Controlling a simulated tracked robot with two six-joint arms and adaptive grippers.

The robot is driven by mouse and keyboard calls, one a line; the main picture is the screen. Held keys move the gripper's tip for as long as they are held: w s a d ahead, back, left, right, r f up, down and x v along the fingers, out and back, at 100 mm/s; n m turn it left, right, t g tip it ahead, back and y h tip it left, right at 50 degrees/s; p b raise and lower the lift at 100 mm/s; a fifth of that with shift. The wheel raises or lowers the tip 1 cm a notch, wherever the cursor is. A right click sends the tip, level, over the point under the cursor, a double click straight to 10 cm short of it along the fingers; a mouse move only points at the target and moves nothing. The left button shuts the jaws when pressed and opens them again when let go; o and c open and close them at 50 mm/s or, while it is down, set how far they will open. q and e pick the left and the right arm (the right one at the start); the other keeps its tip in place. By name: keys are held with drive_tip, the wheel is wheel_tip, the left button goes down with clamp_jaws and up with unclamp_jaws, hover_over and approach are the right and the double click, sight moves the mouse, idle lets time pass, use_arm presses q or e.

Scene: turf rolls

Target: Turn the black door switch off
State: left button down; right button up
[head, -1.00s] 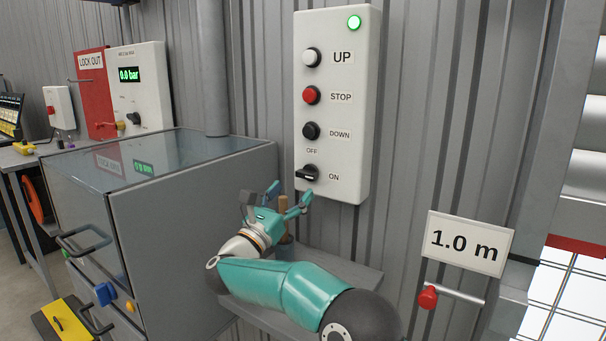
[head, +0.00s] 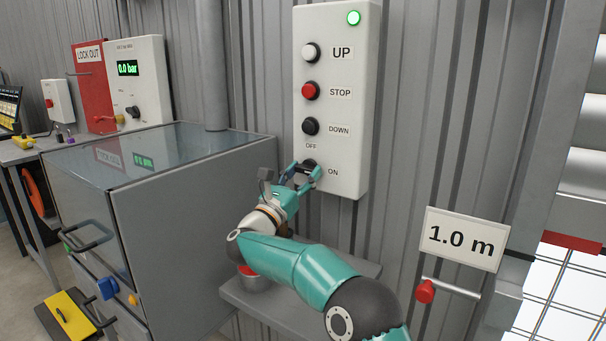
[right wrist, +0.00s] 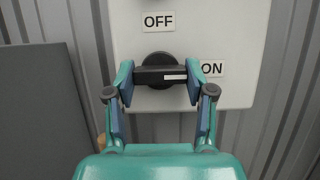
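The black door switch (right wrist: 158,87) is a round knob with a bar handle, low on the white control panel (head: 358,178). Its handle lies level, and the white mark on it is at the right end, beside the ON label (right wrist: 212,68). The OFF label (right wrist: 158,21) is above it. My right gripper (head: 304,170) is at the switch, fingers spread, one at each end of the handle. It also shows in the right wrist view (right wrist: 160,76); I cannot tell whether the fingers touch the handle. In the head view it partly hides the switch. My left gripper is out of view.
Above the switch are the DOWN button (head: 310,127), red STOP button (head: 310,91), white UP button (head: 310,53) and a lit green lamp (head: 353,18). A grey cabinet (head: 200,220) stands left. A grey shelf (head: 240,297) is below my right arm.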

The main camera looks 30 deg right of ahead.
drive_tip(key=shift+c, duration=1.3)
drive_tip(key=n+t+y+b, duration=0.1)
drive_tip(key=n+b, duration=0.2)
drive_tip(key=n, duration=0.1)
drive_tip(key=n+t+y+b, duration=0.1)
drive_tip(key=n+t+b, duration=0.1)
drive_tip(key=n+b, duration=0.1)
drive_tip(key=shift+s+n, duration=0.1)
drive_tip(key=shift+n, duration=0.4)
drive_tip(key=n+y, duration=0.1)
drive_tip(key=n, duration=0.1)
drive_tip(key=n+t, duration=0.1)
drive_tip(key=shift+r+n+y, duration=0.2)
drive_tip(key=shift+n+y, duration=0.2)
drive_tip(key=shift+r+n+t+y+p, duration=0.1)
drive_tip(key=shift+n+t+y+p, duration=0.25)
drive_tip(key=shift+n, duration=0.75)
drive_tip(key=shift+r+n+y+p, duration=0.1)
drive_tip(key=shift+n+y+p, duration=0.65)
drive_tip(key=shift+n, duration=0.35)
drive_tip(key=n+y+p, duration=0.1)
drive_tip(key=n+p, duration=0.4)
drive_tip(key=p, duration=0.1)
drive_tip(key=shift+r, duration=0.1)
drive_tip(key=shift+n+y+p, duration=0.5)
drive_tip(key=shift+p, duration=0.25)
drive_tip(key=shift+f+n+p, duration=0.25)
drive_tip(key=shift+n+p, duration=0.05)
drive_tip(key=shift+p, duration=0.05)
drive_tip(key=shift+f, duration=0.1)
